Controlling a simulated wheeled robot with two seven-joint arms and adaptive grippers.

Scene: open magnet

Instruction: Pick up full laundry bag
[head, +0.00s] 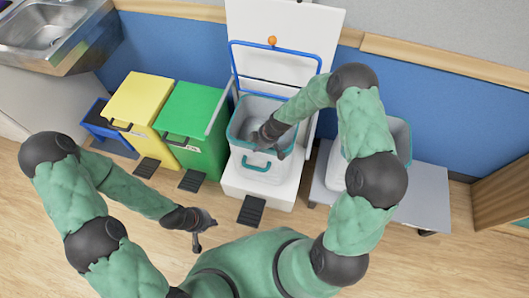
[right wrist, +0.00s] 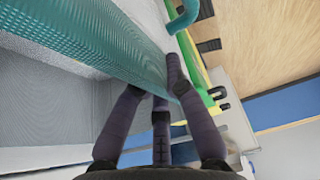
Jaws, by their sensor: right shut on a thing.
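A laundry bag (head: 262,167) with pale walls, a teal rim and a teal front handle sits in the white stand (head: 262,190) in the head view.
The stand's raised white lid (head: 285,25) and blue frame (head: 275,50) are behind the bag. Green (head: 190,125) and yellow (head: 140,100) bins stand to its left. A second teal-rimmed container (head: 400,135) is on a grey bench (head: 425,205) to its right. Pedals lie on the floor in front.

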